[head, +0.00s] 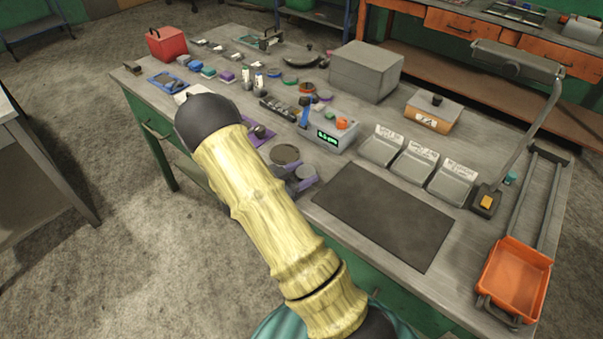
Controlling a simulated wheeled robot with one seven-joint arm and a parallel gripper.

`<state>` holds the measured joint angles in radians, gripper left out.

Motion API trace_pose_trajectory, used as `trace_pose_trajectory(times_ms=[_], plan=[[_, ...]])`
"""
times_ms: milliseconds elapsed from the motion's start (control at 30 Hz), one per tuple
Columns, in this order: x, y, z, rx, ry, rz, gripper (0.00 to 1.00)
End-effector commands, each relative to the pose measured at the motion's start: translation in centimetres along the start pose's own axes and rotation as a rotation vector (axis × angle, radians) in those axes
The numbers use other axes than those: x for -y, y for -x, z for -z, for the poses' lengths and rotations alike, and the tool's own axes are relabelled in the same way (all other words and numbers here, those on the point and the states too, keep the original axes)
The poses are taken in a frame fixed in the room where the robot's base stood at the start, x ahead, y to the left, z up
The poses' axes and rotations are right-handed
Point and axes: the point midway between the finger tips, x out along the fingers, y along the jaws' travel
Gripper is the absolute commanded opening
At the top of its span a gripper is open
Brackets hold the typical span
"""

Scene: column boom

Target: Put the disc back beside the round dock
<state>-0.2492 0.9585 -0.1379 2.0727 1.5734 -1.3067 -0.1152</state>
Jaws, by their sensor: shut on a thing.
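A dark flat round piece (285,154), which looks like the round dock, lies on the table just right of my raised arm. A small light grey disc (305,172) shows just below and to the right of it. My gripper (301,179) is mostly hidden behind my arm. Its grey-purple fingers seem to show at the arm's right edge, shut on the disc. I cannot tell whether the disc touches the table.
A dark mat (384,214) lies bare to the right. A box with a green display (328,136) and several grey bins (419,164) stand behind it. A purple plate (254,129) with a dark knob lies by my arm. An orange tray (514,280) is at right.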

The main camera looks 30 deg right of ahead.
Motion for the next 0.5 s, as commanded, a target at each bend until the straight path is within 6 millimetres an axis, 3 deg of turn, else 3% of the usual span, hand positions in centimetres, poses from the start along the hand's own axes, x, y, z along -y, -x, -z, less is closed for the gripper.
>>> trace_pose_trajectory(times_ms=[267,300,400,500], plan=[[0.0,-0.05,-0.21,-0.002,0.0,0.0,0.14],[0.0,-0.04,-0.24,0.0,0.0,0.0,0.57],[0.0,-0.03,-0.2,0.0,0.0,0.0,0.75],[-0.01,-0.03,-0.19,0.0,0.0,0.0,0.75]])
